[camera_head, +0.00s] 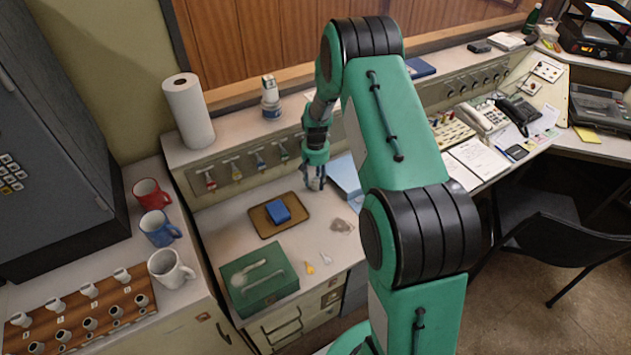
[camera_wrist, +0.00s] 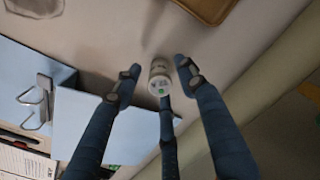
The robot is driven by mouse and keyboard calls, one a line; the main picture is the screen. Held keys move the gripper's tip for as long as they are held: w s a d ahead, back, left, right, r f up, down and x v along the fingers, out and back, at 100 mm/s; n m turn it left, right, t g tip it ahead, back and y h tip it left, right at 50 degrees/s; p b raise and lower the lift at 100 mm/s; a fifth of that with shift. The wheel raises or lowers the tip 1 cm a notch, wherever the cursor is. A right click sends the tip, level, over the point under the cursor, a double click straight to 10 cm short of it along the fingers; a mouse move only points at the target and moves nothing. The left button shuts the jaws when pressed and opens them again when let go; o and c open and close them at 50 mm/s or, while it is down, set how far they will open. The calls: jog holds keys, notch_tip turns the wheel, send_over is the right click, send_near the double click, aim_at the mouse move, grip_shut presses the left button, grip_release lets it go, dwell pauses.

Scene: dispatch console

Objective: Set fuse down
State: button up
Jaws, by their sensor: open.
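A small white cylindrical fuse (camera_wrist: 160,76) with a green mark on its end shows between my fingertips in the wrist view. It appears to stand on the pale counter (camera_wrist: 215,60), close to the blue clipboard or folder. My gripper (camera_wrist: 158,70) is open around the fuse, with a finger on either side and a third in front; whether any finger touches it is unclear. In the head view my gripper (camera_head: 315,180) points down at the counter, right of the brown tray (camera_head: 264,231), and its fingers mostly hide the fuse.
The brown tray holds a blue block (camera_head: 278,210). A green box (camera_head: 259,280) stands in front. Several mugs and a wooden rack of white fuses (camera_head: 80,318) are at the left. A blue clipboard or folder (camera_wrist: 88,118) lies close beside my fingers. A knobbed panel (camera_head: 235,170) rises behind.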

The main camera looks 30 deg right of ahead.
notch_tip(320, 180, up, 12)
jog(key=p, duration=0.2)
jog(key=shift+f, duration=0.2)
dwell(0.7)
notch_tip(320, 180, up, 17)
jog(key=t, duration=0.1)
send_over(315, 179)
jog(key=s+a, duration=0.5)
jog(key=a, duration=0.2)
jog(key=s+a+r+n+t, duration=0.2)
jog(key=s+a+r, duration=0.4)
jog(key=s+r, duration=0.4)
jog(key=s+a+r+t, duration=0.1)
jog(key=s+a+r, duration=0.2)
jog(key=s, duration=0.5)
jog(key=s+a+r+n, duration=0.1)
jog(key=s+a+r, duration=0.2)
jog(key=s, duration=0.5)
jog(key=s+a+r+t, duration=0.1)
jog(key=s+a+r, duration=0.2)
jog(key=s, duration=0.5)
jog(key=shift+a+t, duration=0.15)
jog(key=shift+t, duration=0.15)
jog(key=shift+s+r, duration=0.1)
